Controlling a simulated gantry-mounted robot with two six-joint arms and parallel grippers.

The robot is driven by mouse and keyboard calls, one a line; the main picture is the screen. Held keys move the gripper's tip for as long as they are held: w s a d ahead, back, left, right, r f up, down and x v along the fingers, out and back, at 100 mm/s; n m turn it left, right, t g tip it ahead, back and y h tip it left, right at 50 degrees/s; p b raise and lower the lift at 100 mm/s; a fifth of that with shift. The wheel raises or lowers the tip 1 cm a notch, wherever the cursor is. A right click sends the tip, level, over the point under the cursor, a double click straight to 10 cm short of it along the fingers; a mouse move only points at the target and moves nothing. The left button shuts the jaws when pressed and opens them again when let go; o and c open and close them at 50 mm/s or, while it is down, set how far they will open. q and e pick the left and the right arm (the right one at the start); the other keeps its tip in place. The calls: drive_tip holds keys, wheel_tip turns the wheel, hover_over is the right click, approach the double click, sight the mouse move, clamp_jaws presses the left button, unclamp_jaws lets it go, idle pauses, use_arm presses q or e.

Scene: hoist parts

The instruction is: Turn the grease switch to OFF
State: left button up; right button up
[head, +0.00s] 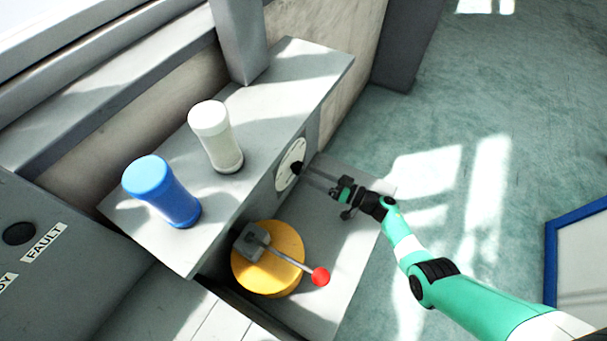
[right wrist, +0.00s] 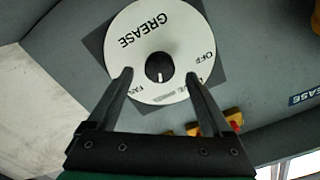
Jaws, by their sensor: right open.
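The grease switch is a round white dial (head: 286,172) on the side of the grey block, with a black knob (head: 297,167) at its centre. In the right wrist view the dial (right wrist: 175,28) reads GREASE and OFF, plus smaller labels, one partly covered by my finger. The white mark on the knob (right wrist: 159,66) points down in that view, away from OFF at the right. My right gripper (head: 309,172) is open, its fingers pointing at the dial; in the wrist view its fingertips (right wrist: 158,76) stand either side of the knob. Contact cannot be told. My left gripper is not in view.
A yellow disc (head: 268,278) with a red-ended lever (head: 320,276) stands below the dial. A blue cylinder (head: 163,192) and a white cylinder (head: 217,138) stand on the grey block (head: 300,66). A panel marked FAULT (head: 70,285) is at left. Open floor lies right.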

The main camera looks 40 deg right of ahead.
sight(302, 170)
drive_tip(key=b+x, duration=0.1)
drive_tip(key=x, duration=0.1)
drive_tip(key=shift+w+f, duration=0.1)
drive_tip(key=shift+w, duration=0.25)
drive_tip(key=shift+w+a, duration=0.1)
drive_tip(key=shift+w, duration=0.2)
clamp_jaws()
